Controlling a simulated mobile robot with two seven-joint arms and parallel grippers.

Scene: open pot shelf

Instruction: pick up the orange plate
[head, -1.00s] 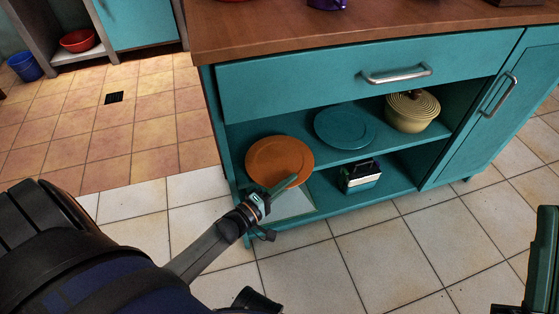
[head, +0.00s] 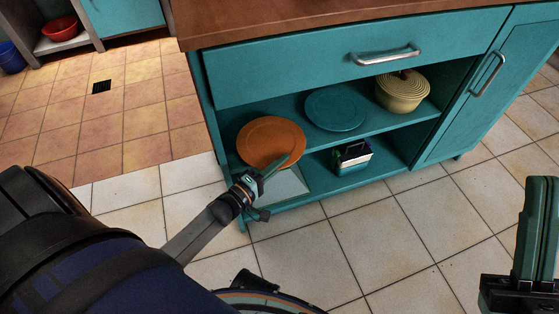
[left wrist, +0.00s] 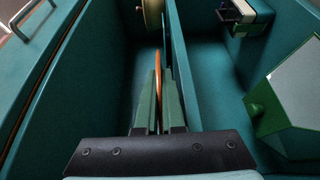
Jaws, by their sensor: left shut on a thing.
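The orange plate (head: 268,138) is at the left end of the upper open shelf, by the cabinet's left side panel. My left gripper (head: 272,170) is at the plate's near edge and shut on it. In the left wrist view, the plate (left wrist: 158,72) shows edge-on as a thin orange strip between the green fingers of my left gripper (left wrist: 158,88). I cannot tell whether the plate still touches the shelf. My right gripper (head: 536,232) is at the right edge of the head view, away from the cabinet; its finger opening cannot be made out.
A teal plate (head: 335,108) and a lidded yellow pot (head: 402,92) stand further right on the upper shelf (head: 375,123). A dark-and-white box (head: 352,157) sits on the lower shelf. The drawer and wooden top overhang above. The tiled floor in front is clear.

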